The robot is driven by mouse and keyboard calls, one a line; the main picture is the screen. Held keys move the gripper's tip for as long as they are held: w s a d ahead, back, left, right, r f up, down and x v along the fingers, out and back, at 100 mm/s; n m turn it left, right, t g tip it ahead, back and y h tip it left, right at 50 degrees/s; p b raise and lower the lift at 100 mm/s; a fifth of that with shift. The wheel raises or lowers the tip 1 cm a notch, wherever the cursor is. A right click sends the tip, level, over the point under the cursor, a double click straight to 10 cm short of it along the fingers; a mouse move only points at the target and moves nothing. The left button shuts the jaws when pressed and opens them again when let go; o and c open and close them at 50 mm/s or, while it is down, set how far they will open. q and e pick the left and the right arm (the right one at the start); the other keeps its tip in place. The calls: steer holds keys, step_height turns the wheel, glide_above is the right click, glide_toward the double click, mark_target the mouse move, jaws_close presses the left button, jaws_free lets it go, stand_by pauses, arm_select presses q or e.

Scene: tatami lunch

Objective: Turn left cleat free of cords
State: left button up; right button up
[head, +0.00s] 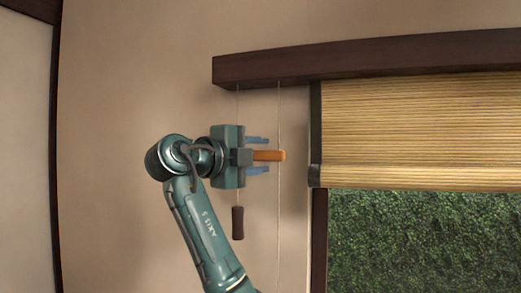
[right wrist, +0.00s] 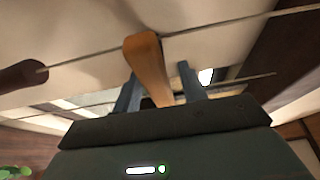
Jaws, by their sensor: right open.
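An orange wooden cleat (head: 268,155) sticks out sideways in the head view, and it stands upright in the right wrist view (right wrist: 148,65). My right gripper (head: 258,155) is open, with one blue finger above the cleat and one below. In the right wrist view the fingers of my right gripper (right wrist: 160,90) stand on either side of the cleat, with gaps. A pale cord (head: 279,120) hangs past the cleat's right end. Another cord (head: 238,105) ends in a dark wooden pull (head: 237,222). I cannot tell whether either cord touches the cleat. My left gripper is out of view.
A dark wooden rail (head: 370,58) runs above, and the cords hang from its left part. A bamboo blind (head: 420,130) hangs to the right over a window with green hedge (head: 425,240). The plain wall (head: 120,100) to the left is clear.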

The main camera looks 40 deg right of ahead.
steer(key=shift+d, duration=0.45)
jaws_close()
